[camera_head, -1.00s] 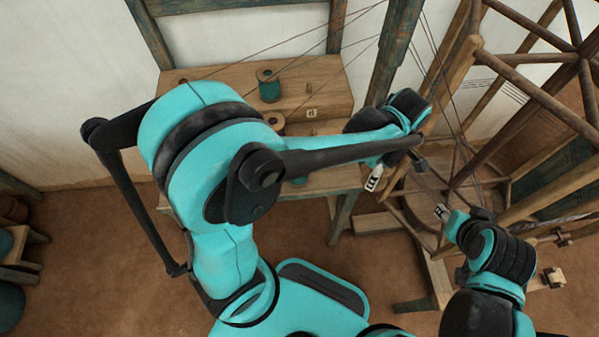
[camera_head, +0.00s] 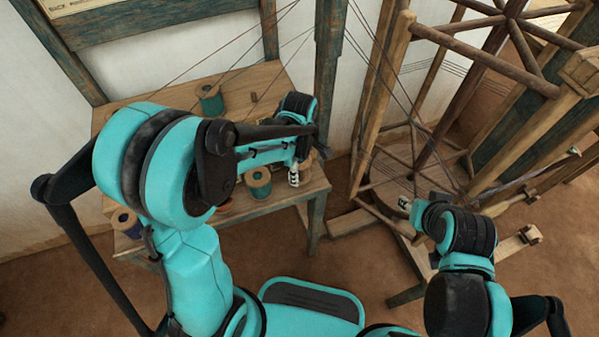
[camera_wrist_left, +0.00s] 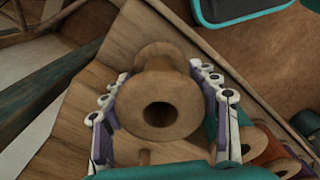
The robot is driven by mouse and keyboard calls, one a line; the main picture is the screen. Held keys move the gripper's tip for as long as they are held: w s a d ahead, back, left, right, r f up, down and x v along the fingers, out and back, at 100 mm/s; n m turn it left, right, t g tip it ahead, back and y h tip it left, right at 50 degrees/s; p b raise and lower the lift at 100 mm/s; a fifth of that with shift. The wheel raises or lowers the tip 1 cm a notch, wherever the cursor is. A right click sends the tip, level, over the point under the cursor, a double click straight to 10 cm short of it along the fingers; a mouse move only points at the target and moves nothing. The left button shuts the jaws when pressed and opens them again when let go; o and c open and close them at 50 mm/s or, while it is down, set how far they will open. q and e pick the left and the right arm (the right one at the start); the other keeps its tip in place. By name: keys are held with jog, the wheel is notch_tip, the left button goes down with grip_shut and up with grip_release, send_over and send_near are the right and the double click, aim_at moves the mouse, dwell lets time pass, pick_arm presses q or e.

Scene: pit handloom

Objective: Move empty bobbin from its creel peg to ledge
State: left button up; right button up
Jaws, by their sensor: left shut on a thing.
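An empty bare-wood bobbin (camera_wrist_left: 160,100) sits between the two fingers of my left gripper (camera_wrist_left: 160,84), its flange and dark hole facing the wrist camera. The fingers are closed on its sides. In the head view my left gripper (camera_head: 298,168) is over the right end of the wooden creel stand (camera_head: 305,190), and my arm hides much of the bobbin. I cannot tell whether the bobbin touches the wood. My right gripper (camera_head: 404,203) is away to the right, its opening unclear.
Threads run up from the creel. A dark upright post (camera_head: 328,70) stands just behind my left gripper. A wooden reel frame (camera_head: 480,90) fills the right side.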

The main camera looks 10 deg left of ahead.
pick_arm(q)
jog(key=shift+f, duration=0.65)
pick_arm(e)
jog(key=shift+f, duration=0.35)
pick_arm(q)
jog(key=shift+f, duration=0.15)
jog(key=o, duration=0.9)
jog(key=shift+c, duration=0.2)
pick_arm(e)
jog(key=shift+f, duration=0.15)
